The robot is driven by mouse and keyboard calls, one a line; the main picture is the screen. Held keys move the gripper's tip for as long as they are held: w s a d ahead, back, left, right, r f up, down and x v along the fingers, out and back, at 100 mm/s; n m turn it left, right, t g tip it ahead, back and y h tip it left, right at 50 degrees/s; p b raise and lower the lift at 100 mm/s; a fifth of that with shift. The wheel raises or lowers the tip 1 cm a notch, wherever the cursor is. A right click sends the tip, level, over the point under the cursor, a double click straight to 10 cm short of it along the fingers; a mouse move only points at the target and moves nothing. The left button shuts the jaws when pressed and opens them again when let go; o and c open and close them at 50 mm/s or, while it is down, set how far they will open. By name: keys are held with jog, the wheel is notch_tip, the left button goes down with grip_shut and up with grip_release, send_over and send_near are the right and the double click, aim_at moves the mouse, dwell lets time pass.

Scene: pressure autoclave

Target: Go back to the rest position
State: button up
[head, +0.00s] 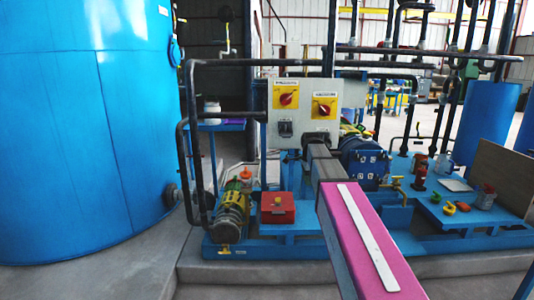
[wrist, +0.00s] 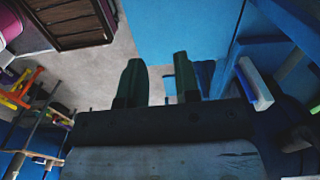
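My arm reaches forward from the lower right of the head view towards a grey control panel (head: 305,100). The panel carries two red rotary switches on yellow plates, a left one (head: 288,98) and a right one (head: 324,108). The fingers cannot be made out in the head view, where the arm itself hides the end. In the wrist view my gripper (wrist: 158,75) shows two dark green fingers standing apart with nothing between them. Blue surface and grey floor show behind the fingers.
A large blue tank (head: 80,130) fills the left. Dark pipes (head: 187,130) frame the panel. A red box (head: 278,207), a yellow-green pump (head: 234,208) and a blue motor (head: 364,162) stand on the blue skid. Small bottles and coloured parts lie on the right.

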jog(key=s+d+f+n, duration=0.1)
jog(key=s+f+n, duration=1.6)
jog(key=s+f, duration=0.7)
dwell(0.8)
